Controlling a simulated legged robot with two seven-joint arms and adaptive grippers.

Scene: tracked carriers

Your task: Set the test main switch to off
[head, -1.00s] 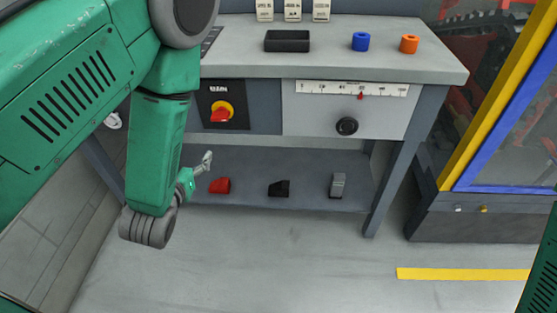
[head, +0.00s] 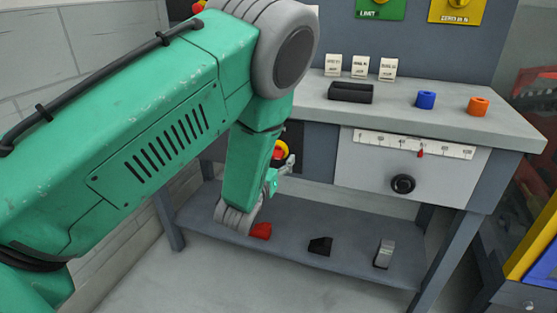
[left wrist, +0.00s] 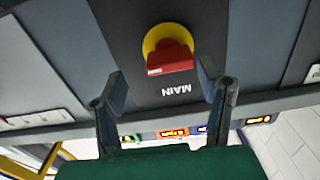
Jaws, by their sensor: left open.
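The main switch (left wrist: 170,57) is a red handle on a round yellow plate, on a dark panel marked MAIN. The lettering is upside down in the left wrist view. In the head view the switch (head: 281,149) is partly hidden by my left arm. My left gripper (left wrist: 160,88) is open and empty, with its two fingers apart below the red handle in the left wrist view. I see no contact with the handle. In the head view the gripper (head: 281,174) is small, just below the switch. My right gripper is not in view.
A black knob (head: 403,184) sits under a scale (head: 415,145). The lower shelf (head: 345,262) holds red, black and grey pieces. A yellow and blue frame (head: 535,240) stands right.

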